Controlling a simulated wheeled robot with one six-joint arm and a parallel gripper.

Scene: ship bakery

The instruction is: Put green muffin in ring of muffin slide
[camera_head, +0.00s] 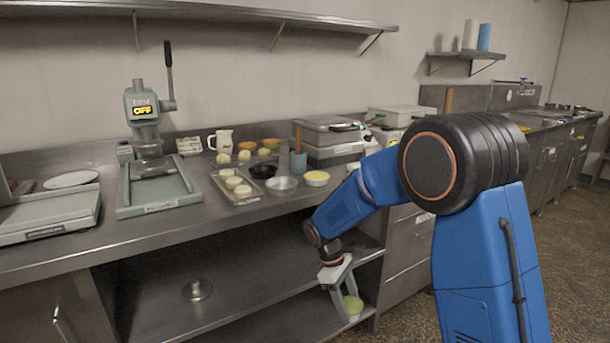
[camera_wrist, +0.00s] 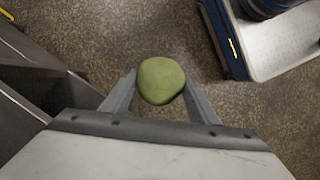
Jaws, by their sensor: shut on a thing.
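The green muffin (camera_wrist: 161,81) sits between the two fingers of my gripper (camera_wrist: 160,88) in the wrist view, with floor beyond it. In the head view my gripper (camera_head: 345,299) is low, beside the right end of the lower shelf, pointing down. It is shut on the green muffin (camera_head: 353,305), which shows at the fingertips. I cannot make out a muffin slide or its ring for certain in either view.
The steel counter (camera_head: 60,235) holds a press (camera_head: 145,115), a tray of pale buns (camera_head: 237,197) and several bowls. A round metal piece (camera_head: 197,290) stands on the lower shelf (camera_head: 250,305). Drawers (camera_head: 408,240) stand beside my arm. Speckled floor (camera_head: 575,245) is open at the right.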

